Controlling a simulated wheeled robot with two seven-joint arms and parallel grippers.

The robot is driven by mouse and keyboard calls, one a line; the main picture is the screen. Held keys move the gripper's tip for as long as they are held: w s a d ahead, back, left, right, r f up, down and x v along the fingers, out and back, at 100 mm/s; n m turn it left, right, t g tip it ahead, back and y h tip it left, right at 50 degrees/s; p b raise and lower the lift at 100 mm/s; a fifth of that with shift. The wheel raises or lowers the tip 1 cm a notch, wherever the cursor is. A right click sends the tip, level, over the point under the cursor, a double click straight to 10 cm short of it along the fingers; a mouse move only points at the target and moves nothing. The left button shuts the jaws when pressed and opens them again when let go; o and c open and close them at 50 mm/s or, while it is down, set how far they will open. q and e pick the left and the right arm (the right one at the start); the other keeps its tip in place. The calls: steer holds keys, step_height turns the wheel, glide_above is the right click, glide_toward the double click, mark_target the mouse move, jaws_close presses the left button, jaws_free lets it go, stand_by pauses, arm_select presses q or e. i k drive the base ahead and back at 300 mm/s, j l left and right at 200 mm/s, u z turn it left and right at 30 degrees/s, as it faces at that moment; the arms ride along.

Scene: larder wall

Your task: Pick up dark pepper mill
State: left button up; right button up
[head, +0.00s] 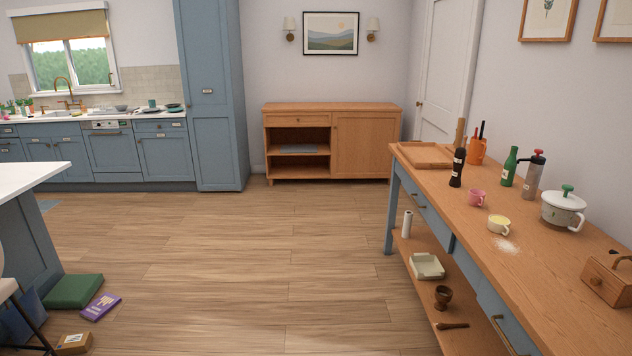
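The dark pepper mill (456,172) appears to be the tall, slim, dark upright thing with a small pale label, near the far left part of the long wooden table (560,262) on the right. A lighter wooden shaft (460,132) rises directly above it; I cannot tell whether it is part of the mill or stands behind it. Neither of my grippers is in the head view.
The middle floor is clear.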

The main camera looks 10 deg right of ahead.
mark_target(456, 180)
steer(key=i+j+z, duration=0.1)
steer(key=i+z, duration=0.25)
steer(key=i, duration=0.15)
steer(key=i+j+z, duration=0.35)
steer(key=i, duration=0.2)
steer(key=i+j+z, duration=0.35)
steer(key=i+l, duration=0.1)
steer(key=i, duration=0.05)
